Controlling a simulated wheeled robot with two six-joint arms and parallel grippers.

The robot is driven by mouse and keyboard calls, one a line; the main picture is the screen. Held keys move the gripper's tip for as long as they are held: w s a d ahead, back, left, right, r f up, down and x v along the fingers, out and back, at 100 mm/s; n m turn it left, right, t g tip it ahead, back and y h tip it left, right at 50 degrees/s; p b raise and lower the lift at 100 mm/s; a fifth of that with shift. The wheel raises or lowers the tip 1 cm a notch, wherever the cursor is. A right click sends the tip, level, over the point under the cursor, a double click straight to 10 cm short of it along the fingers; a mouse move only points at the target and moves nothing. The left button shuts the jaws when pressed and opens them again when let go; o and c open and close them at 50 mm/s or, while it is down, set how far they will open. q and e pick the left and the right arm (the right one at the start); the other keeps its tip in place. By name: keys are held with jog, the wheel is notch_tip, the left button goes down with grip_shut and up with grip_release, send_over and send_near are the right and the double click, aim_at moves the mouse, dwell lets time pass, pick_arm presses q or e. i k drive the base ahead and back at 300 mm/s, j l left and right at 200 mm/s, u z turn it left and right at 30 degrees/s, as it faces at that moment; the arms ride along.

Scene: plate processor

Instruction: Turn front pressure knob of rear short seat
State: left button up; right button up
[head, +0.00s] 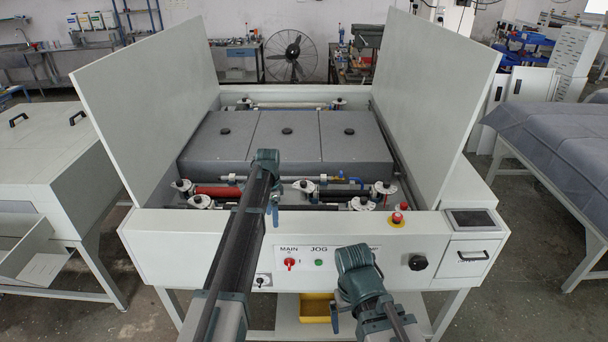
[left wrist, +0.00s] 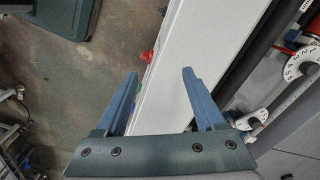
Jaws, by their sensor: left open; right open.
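The plate processor's open bay holds several white round pressure knobs on roller seats. In the head view they sit along the front of the bay, such as one at front left (head: 181,186), one near the middle (head: 305,187) and one at front right (head: 383,188). Smaller ones stand at the back, left (head: 243,103) and right (head: 338,103). Which is the rear short seat's front knob I cannot tell. My left gripper (head: 273,213) points down over the front edge, open and empty. The left wrist view shows its spread fingers (left wrist: 160,74) above the white front panel, with a dial knob (left wrist: 302,62) to the right. My right gripper (head: 338,316) is open, low before the panel.
Two upright lids (head: 145,105) and (head: 436,100) flank the bay. A grey three-part cover (head: 286,148) fills its middle. The front panel (head: 180,235) carries a red main switch (head: 290,264), and a red stop button (head: 397,217) stands on top.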

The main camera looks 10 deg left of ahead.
aim_at(306, 186)
jog(key=i+j+z, duration=0.1)
jog(key=i, duration=0.25)
jog(key=i+j+z, duration=0.1)
jog(key=i, duration=0.25)
jog(key=i+j+z, duration=0.1)
jog(key=i+j, duration=0.15)
jog(key=i, duration=0.1)
